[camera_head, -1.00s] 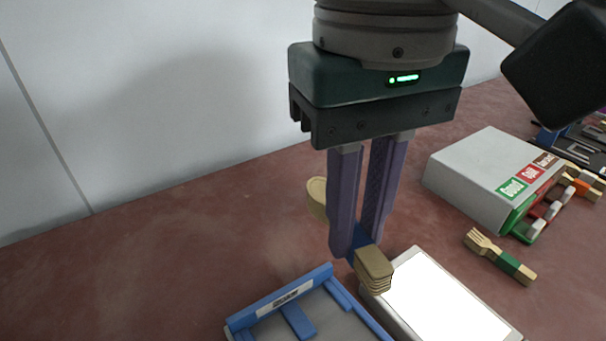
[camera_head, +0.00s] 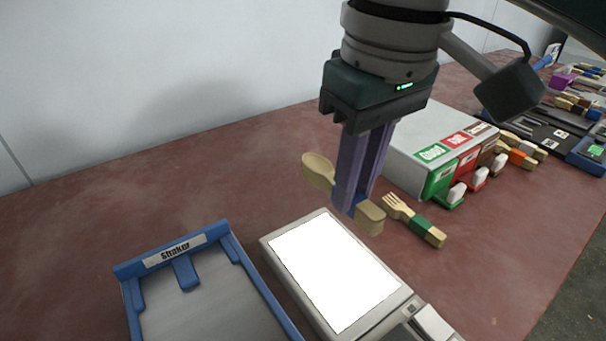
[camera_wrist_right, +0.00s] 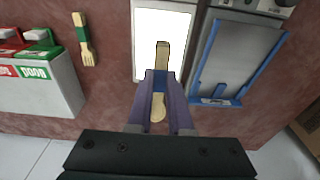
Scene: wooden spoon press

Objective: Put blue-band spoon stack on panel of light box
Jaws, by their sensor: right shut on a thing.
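My right gripper (camera_head: 352,205) is shut on the blue-band spoon stack (camera_head: 371,217). The spoon bowl (camera_head: 318,168) sticks out on the left and the thick handle ends on the right. The stack is held above the table, near the far right edge of the light box. The light box (camera_head: 268,243) has a bright white panel (camera_head: 335,270) that looks bare in the head view. In the right wrist view the gripper (camera_wrist_right: 160,92) holds the stack (camera_wrist_right: 162,56), whose handle end overlaps the white panel (camera_wrist_right: 150,25). My left gripper is not in view.
A blue-edged tray labelled Shaker (camera_head: 190,250) lies left of the light box. A green-band fork stack (camera_head: 413,220) lies right of it. A grey sorting box (camera_head: 415,145) with green, red and brown slots stands behind. Dark trays with more utensils lie far right.

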